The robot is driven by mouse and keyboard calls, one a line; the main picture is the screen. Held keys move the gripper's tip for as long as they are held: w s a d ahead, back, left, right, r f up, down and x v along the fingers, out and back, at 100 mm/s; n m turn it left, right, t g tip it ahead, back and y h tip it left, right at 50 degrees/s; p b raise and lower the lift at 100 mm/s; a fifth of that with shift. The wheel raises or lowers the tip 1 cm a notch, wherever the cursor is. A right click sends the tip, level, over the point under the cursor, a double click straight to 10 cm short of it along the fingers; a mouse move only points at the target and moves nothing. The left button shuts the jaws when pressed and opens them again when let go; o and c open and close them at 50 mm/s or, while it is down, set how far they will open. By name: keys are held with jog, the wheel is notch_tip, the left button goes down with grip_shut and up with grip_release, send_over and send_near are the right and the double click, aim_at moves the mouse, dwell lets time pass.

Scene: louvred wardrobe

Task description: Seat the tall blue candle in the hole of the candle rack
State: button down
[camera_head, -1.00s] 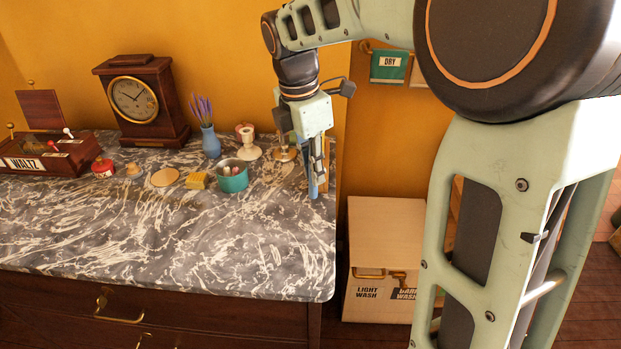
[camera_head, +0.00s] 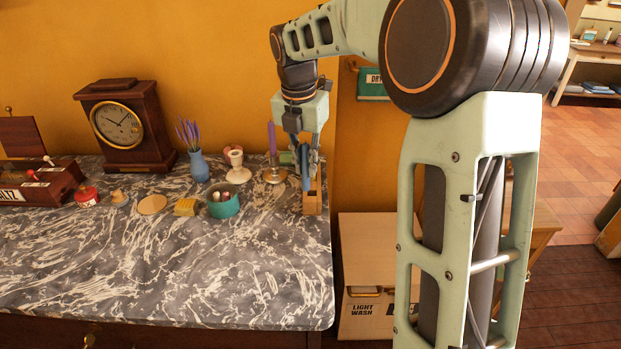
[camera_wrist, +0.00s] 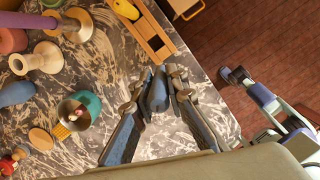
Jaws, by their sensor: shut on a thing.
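The tall blue candle (camera_head: 306,168) is held upright between the fingers of my gripper (camera_head: 304,150), which is shut on it. The wrist view shows the candle (camera_wrist: 157,92) nearly end-on between both fingertips (camera_wrist: 158,86). The candle rack (camera_head: 312,203) is a narrow wooden block near the worktop's right edge. In the head view the candle's lower end overlaps the rack's upper part. In the wrist view the rack (camera_wrist: 168,52) lies beyond the candle, apart in the picture, with a dark square opening and a yellow piece at its far end. Their exact height gap is unclear.
A purple candle (camera_head: 271,140) in a brass holder and a white candlestick (camera_head: 235,165) stand left of my gripper. A teal pot (camera_head: 223,207), blue vase (camera_head: 199,168) and clock (camera_head: 126,127) are farther left. The marble worktop's front (camera_head: 200,270) is clear.

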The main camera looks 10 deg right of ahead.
jog(key=w+f, duration=0.1)
jog(key=f, duration=0.1)
jog(key=w+d+f, duration=0.1)
jog(key=f, duration=0.2)
jog(key=w+d+f, duration=0.1)
jog(key=f, duration=0.2)
jog(key=shift+w+d+f, duration=0.1)
jog(key=shift+w+f, duration=0.15)
jog(key=shift+w, duration=0.05)
jog(key=shift+r, duration=0.1)
jog(key=c, duration=1.9)
grip_release()
jog(key=shift+c, duration=0.2)
notch_tip(320, 180, up, 12)
jog(key=s+a, duration=0.1)
jog(key=shift+s, duration=0.3)
jog(key=shift+a, duration=0.1)
